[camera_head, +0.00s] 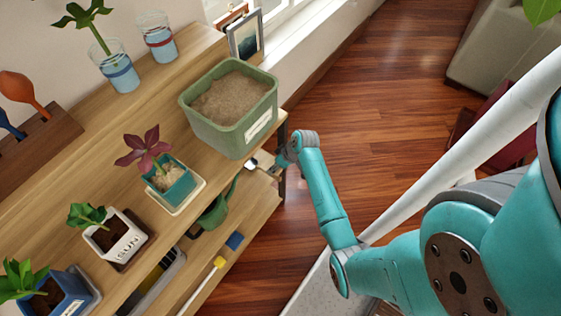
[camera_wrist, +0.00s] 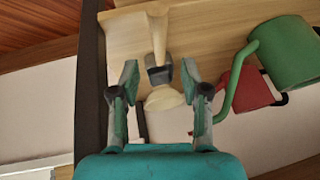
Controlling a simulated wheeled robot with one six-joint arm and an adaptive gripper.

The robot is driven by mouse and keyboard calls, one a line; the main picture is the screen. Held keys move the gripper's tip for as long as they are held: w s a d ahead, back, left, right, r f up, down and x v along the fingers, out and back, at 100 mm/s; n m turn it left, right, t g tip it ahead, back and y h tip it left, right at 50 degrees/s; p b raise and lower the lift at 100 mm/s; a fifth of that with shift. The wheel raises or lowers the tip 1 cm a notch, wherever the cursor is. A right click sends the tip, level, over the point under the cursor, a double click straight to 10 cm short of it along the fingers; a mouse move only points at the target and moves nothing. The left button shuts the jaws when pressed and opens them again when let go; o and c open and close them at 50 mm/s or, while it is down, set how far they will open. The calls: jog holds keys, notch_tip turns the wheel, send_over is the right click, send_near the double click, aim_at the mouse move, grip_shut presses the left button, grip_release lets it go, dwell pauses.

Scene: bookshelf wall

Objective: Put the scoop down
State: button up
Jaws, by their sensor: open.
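The scoop (camera_wrist: 158,40) is pale, with a dark band around its handle, and lies at the lower shelf's end in the wrist view. My gripper (camera_wrist: 160,74) is open, with one finger on each side of the dark band. Gaps show between the fingers and the handle, so it is not gripped. In the head view my gripper (camera_head: 284,158) is at the right end of the lower shelf, below the green soil bin (camera_head: 232,128). The scoop is mostly hidden there by the bin and my gripper.
A green watering can (camera_wrist: 285,58) and a red object (camera_wrist: 250,92) are right of the scoop. A dark shelf post (camera_wrist: 90,80) stands close on the left. Potted plants, including a red-leaved one (camera_head: 180,186), line the upper shelf. Open wooden floor (camera_head: 330,90) lies beyond.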

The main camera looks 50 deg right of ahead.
jog(key=a+v, duration=0.1)
jog(key=v, duration=0.4)
jog(key=s+a+m+t+h, duration=0.1)
jog(key=s+a+t+h, duration=0.2)
jog(key=s+a, duration=1.1)
jog(key=s+a+r+t, duration=0.2)
jog(key=s+r, duration=0.3)
jog(key=r, duration=0.3)
jog(key=s+a+r+n+t, duration=0.1)
jog(key=s+a+r, duration=0.3)
jog(key=r, duration=0.5)
jog(key=s+a+r+t, duration=0.3)
jog(key=s+r, duration=0.3)
jog(key=r, duration=0.3)
jog(key=shift+r+t+y, duration=0.25)
jog(key=shift+t+y, duration=0.15)
jog(key=shift+t, duration=0.2)
